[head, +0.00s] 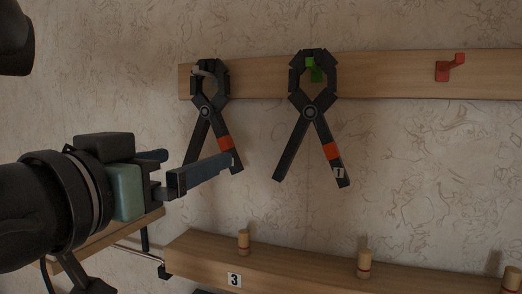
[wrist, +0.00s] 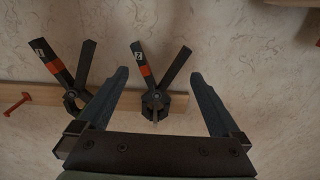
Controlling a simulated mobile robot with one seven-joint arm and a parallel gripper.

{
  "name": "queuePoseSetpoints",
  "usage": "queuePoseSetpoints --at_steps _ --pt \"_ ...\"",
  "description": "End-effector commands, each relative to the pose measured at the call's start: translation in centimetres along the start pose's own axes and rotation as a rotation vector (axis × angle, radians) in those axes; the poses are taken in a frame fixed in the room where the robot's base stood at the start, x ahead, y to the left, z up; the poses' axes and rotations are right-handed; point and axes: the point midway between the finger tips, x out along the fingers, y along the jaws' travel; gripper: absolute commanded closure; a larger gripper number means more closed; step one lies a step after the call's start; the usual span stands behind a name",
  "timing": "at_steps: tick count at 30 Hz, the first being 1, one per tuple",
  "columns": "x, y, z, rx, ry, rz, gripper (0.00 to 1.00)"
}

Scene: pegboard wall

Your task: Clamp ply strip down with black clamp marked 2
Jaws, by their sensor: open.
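The black clamp marked 2 (head: 206,112) hangs by its jaws from a pale hook at the left end of the upper rail, handles down, with an orange band on one handle. In the wrist view, this clamp (wrist: 149,84) appears upside down between my fingers, its small label seeming to read 2. My gripper (head: 203,168) is open and empty, one finger overlapping the clamp's handles in the head view. In the wrist view my gripper (wrist: 160,75) has its fingers either side of the clamp; I cannot tell the depth gap. I cannot make out the ply strip for certain.
A similar clamp marked 1 (head: 316,119) hangs from a green hook to the right. A red hook (head: 451,67) farther right is empty. Below, a wooden ledge (head: 320,267) carries upright pegs and a label 3. Another board (head: 112,236) is at lower left, partly behind my arm.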

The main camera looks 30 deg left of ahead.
Motion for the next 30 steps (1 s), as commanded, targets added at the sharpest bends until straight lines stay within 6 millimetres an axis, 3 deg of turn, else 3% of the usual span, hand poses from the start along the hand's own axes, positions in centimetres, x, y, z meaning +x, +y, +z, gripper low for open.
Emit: queuePoseSetpoints --at_steps 15,29,30 --pt "5.5 0.0 -0.1 0.000 0.000 0.001 0.00" --pt "6.3 0.0 0.0 0.001 0.001 -0.001 0.00" --pt "6.3 0.0 0.0 0.001 0.001 -0.001 0.04"
